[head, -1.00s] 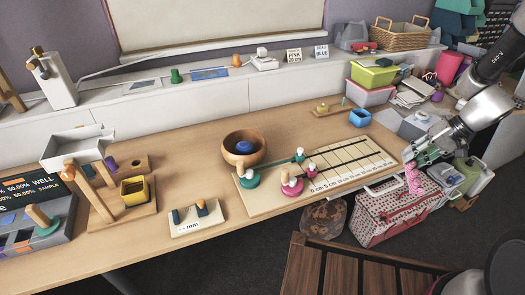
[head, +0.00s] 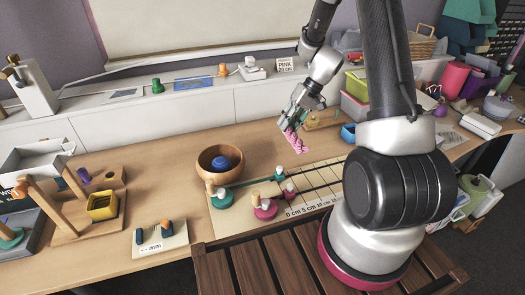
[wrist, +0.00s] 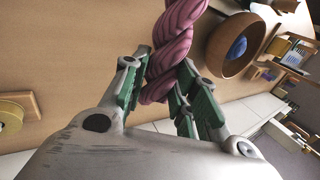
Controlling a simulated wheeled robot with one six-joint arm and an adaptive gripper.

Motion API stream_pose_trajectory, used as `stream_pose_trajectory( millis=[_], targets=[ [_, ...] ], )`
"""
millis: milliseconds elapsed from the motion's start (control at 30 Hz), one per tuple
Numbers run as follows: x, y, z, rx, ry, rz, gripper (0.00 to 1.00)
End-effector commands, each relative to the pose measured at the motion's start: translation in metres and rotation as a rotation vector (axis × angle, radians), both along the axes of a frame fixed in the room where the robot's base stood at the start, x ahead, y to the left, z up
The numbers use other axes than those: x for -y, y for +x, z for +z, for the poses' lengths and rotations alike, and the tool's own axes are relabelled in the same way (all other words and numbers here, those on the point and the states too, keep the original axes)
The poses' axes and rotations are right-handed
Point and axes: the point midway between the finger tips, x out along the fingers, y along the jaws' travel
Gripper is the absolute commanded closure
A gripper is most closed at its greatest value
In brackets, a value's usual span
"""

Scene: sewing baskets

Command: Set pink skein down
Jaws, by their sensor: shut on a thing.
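The pink skein (head: 293,141) is a twisted pink bundle hanging from my gripper (head: 297,118). My gripper is shut on it and holds it over the back part of the table, right of the wooden bowl. In the wrist view the skein (wrist: 172,45) runs up from between the green-padded fingers (wrist: 158,88). A small card reading PINK 20 cm (head: 286,65) stands on the ledge behind. I cannot tell the exact height of the skein above the tabletop.
The wooden bowl (head: 209,171) holds a blue ball (head: 221,162). A measuring board (head: 308,180) with green and pink pegged spools lies in front. A blue box (head: 348,133) stands right of the gripper.

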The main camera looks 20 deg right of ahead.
Motion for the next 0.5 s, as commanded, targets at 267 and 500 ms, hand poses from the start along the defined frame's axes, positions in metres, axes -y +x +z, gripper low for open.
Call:
stream_pose_trajectory(
  millis=[267,500],
  targets=[
    [0.0,0.0,-0.048,-0.002,0.001,-0.001,0.98],
    [0.0,-0.001,-0.075,-0.003,0.001,-0.002,0.98]
  ],
)
